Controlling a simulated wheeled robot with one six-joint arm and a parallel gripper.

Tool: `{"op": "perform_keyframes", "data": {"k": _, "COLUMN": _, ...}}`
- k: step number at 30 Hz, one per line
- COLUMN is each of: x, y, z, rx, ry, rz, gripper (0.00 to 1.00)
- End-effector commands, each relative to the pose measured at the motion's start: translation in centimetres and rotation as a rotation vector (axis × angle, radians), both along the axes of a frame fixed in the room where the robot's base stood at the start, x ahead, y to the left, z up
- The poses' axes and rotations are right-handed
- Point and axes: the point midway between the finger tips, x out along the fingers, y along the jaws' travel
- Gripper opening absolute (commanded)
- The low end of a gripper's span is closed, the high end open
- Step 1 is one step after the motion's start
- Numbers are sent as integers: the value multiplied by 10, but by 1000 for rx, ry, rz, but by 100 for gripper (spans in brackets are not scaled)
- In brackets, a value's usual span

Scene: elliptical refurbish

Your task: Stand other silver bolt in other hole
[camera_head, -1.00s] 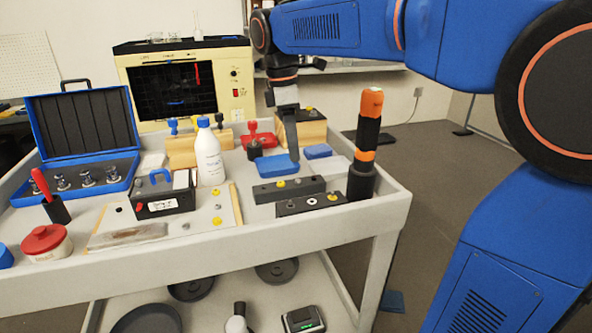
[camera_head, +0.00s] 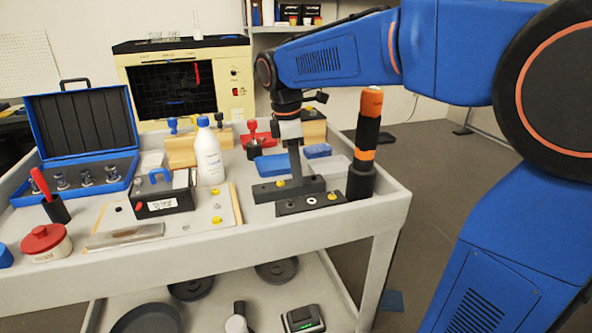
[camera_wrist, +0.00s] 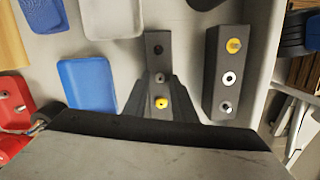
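Two dark blocks lie side by side on the cart top: the rear block (camera_head: 262,193) and the front block (camera_head: 324,205). In the wrist view, the rear block (camera_wrist: 152,63) has a dark empty hole (camera_wrist: 158,50) at its far end, a small silver piece (camera_wrist: 160,78) in the middle and a yellow bolt (camera_wrist: 161,103) nearer me. The front block (camera_wrist: 213,65) carries a yellow bolt (camera_wrist: 233,45), a white ring (camera_wrist: 229,78) and a silver bolt (camera_wrist: 225,107). My gripper (camera_head: 296,182) points down at the rear block. Its fingers (camera_wrist: 160,84) are apart on both sides of the block.
A black and orange tool (camera_head: 363,145) stands upright right of the blocks. A white bottle (camera_head: 208,155), a black box (camera_head: 163,200) and a pale board (camera_head: 228,215) are to the left.

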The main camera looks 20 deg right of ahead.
Motion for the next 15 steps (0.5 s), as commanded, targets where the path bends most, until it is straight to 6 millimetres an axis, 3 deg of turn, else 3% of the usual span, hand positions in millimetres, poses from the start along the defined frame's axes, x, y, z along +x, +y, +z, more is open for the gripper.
{"op": "perform_keyframes", "data": {"k": 1, "x": 0, "y": 0, "z": 0, "rx": 0, "ry": 0, "rz": 0, "gripper": 11}}
{"op": "perform_keyframes", "data": {"k": 3, "x": 0, "y": 0, "z": 0, "rx": 0, "ry": 0, "rz": 0, "gripper": 0}}
{"op": "perform_keyframes", "data": {"k": 15, "x": 0, "y": 0, "z": 4, "rx": 0, "ry": -1, "rz": 0, "gripper": 0}}
